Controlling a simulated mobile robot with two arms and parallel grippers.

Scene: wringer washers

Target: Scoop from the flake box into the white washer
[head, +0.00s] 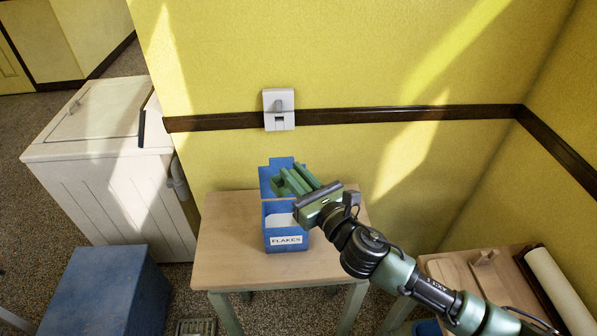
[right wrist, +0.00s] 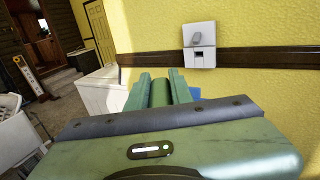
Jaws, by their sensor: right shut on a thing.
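The blue flake box (head: 286,239), labelled FLAKES, stands upright on a small wooden table with its lid raised and pale flakes inside. My right gripper (head: 293,181) is over the box, in front of its lid. It is shut on a green rounded handle (right wrist: 160,92), seen between the fingers in the right wrist view; I take it for the scoop's. The scoop's bowl is hidden. The white washer (head: 115,175), a pale cabinet with a closed-looking lid, stands at the left; it also shows in the right wrist view (right wrist: 101,93). My left gripper is not in view.
The wooden table (head: 225,262) has bare room around the box. A yellow wall with a dark rail and a white switch (head: 279,109) is behind. A blue block (head: 105,290) stands front left. Another table (head: 450,270) with a board is at right.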

